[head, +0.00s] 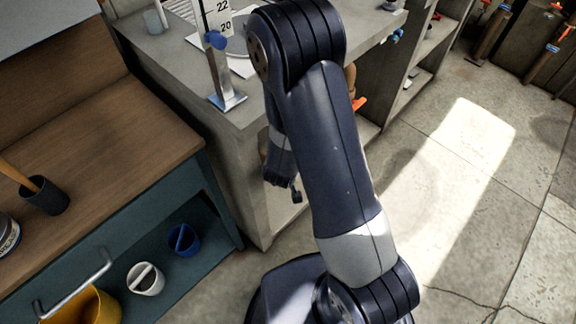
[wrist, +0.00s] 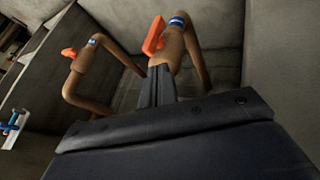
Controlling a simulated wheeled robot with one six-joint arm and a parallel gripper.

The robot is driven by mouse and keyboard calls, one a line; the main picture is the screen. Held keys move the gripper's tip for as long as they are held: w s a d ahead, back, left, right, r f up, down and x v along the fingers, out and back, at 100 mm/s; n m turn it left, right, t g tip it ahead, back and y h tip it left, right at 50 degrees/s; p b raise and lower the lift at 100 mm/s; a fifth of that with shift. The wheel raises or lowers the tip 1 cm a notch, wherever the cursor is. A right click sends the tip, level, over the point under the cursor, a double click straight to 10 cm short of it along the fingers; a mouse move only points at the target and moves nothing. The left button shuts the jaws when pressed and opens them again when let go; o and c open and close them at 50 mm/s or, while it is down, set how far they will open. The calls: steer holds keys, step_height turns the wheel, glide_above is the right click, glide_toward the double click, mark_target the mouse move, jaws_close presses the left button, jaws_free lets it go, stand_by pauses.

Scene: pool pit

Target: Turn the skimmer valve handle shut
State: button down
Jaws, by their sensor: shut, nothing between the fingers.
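In the wrist view, two brown pipes rise side by side, each with an orange valve handle and a blue band. The left orange handle (wrist: 69,52) sticks out sideways from its pipe. The right orange handle (wrist: 153,37) stands up, slightly tilted, beside its pipe. The bands are too small to read, so I cannot tell which is the skimmer valve. My gripper (wrist: 158,72) is shut and empty, its fingers just in front of the right pipe and below its handle. In the head view, my arm hides most of this, but an orange handle (head: 360,104) shows right of it.
Concrete walls enclose the pipes closely. In the head view, a wooden bench (head: 110,150) with a blue cup (head: 184,240) on its lower shelf is at left. More valves (head: 552,47) stand at far right. The floor (head: 470,200) right of my arm is clear.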

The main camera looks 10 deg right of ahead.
steer(key=b+x, duration=0.2)
steer(key=x, duration=0.8)
steer(key=shift+w+f+b, duration=0.2)
steer(key=shift+f+b, duration=0.05)
steer(key=shift+b, duration=0.05)
